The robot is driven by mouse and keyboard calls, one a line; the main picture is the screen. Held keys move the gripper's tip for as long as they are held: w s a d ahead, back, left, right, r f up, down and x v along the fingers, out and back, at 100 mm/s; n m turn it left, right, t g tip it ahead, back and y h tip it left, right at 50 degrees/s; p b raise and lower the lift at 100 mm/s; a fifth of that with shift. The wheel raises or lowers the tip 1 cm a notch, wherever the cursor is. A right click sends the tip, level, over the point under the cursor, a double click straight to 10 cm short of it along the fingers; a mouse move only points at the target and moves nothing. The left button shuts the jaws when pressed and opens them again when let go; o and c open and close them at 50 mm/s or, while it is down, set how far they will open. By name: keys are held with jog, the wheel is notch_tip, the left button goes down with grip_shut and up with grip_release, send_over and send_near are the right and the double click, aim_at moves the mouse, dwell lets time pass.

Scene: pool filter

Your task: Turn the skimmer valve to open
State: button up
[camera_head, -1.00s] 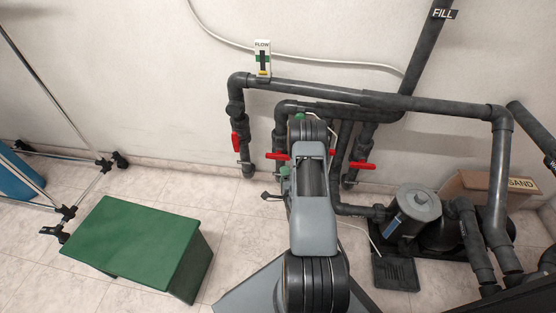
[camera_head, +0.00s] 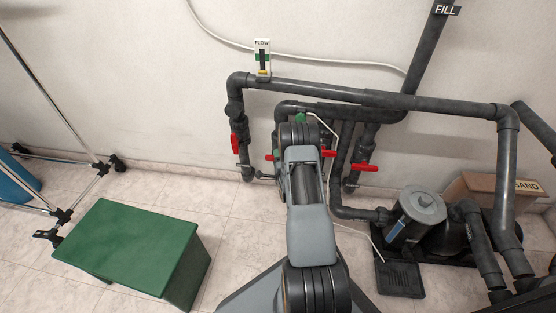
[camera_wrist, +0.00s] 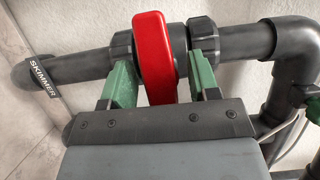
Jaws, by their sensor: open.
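The skimmer valve's red handle (camera_wrist: 154,58) shows in the wrist view, lying crosswise to its dark grey pipe (camera_wrist: 82,68). A SKIMMER label (camera_wrist: 42,75) is on the pipe at left. My gripper (camera_wrist: 165,78) is open, with one green finger on each side of the handle. The handle is between the fingers; I cannot tell whether either finger touches it. In the head view my arm hides the gripper and most of this part of the pipework; small red parts (camera_head: 270,156) show at its sides.
Other red valve handles stand at left (camera_head: 235,143) and right (camera_head: 364,167). A FLOW gauge (camera_head: 262,57) is on the upper pipe. A pump (camera_head: 417,208) and a SAND box (camera_head: 492,189) are at right. A green box (camera_head: 130,243) stands on the floor at left.

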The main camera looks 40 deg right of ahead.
jog(key=c, duration=0.9)
jog(key=n+g, duration=0.1)
jog(key=n, duration=0.2)
jog(key=shift+n+g, duration=0.4)
jog(key=n+g, duration=0.1)
jog(key=n, duration=0.2)
jog(key=shift+g, duration=0.4)
jog(key=n+g, duration=0.1)
jog(key=n+h, duration=0.1)
jog(key=n, duration=0.1)
jog(key=shift+n+g+h, duration=0.3)
jog(key=shift+g, duration=0.1)
jog(key=shift+n+g+h, duration=0.6)
jog(key=shift+n+g, duration=0.1)
jog(key=shift+n, duration=0.8)
